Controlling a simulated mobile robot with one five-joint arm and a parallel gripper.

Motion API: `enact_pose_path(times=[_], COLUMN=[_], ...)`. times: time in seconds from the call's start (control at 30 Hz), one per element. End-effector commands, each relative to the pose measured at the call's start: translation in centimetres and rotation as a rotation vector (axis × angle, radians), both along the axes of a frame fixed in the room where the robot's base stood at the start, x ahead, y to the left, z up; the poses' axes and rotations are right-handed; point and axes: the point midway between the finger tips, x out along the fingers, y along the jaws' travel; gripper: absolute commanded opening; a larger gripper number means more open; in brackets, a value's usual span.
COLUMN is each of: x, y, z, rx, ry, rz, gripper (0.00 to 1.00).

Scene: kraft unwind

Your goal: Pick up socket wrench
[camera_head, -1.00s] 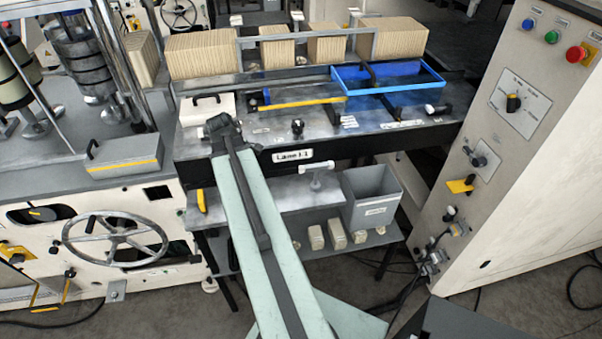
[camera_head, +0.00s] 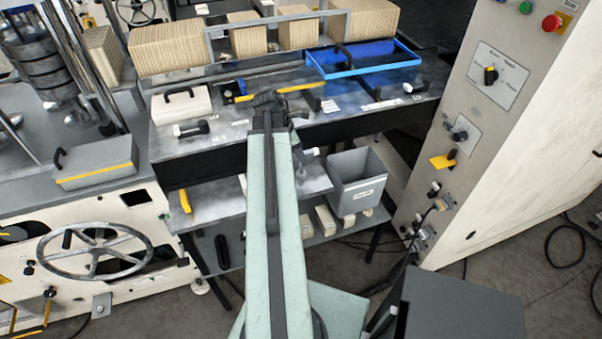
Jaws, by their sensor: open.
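My gripper (camera_head: 279,104) is a small dark shape at the far end of my pale green arm, over the front part of the long dark workbench (camera_head: 225,150). Its fingers are hard to make out, and nothing shows held in it. I cannot pick out the socket wrench for certain. A dark tool with a pale end (camera_head: 192,128) lies on the bench left of my gripper. Another small dark tool (camera_head: 414,88) lies near the right end of the bench. My arm and gripper hide part of the bench front and the shelf below.
A blue tray (camera_head: 362,68) sits at the bench's back right. Tan stacks (camera_head: 168,48) stand behind it. A pale block with a black handle (camera_head: 181,103) is at the left. A grey bin (camera_head: 357,180) is below. A control cabinet (camera_head: 500,130) bounds the right.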

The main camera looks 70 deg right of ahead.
Motion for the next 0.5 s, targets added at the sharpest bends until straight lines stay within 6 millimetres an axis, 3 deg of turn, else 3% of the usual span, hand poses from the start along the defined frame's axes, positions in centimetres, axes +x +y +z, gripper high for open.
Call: enact_pose_path(times=[0.03, 0.2, 0.47, 0.5], x=[-0.1, -0.9, -1.1, -1.1], y=[-0.3, -1.2, -1.3, -1.3], z=[-1.4, -4.2, -4.1, -4.1], rx=[0.000, -0.001, 0.000, -0.001], ry=[0.000, 0.000, 0.000, 0.000], rz=[-0.001, -0.002, -0.001, -0.002], gripper=[0.44, 0.44, 0.44, 0.35])
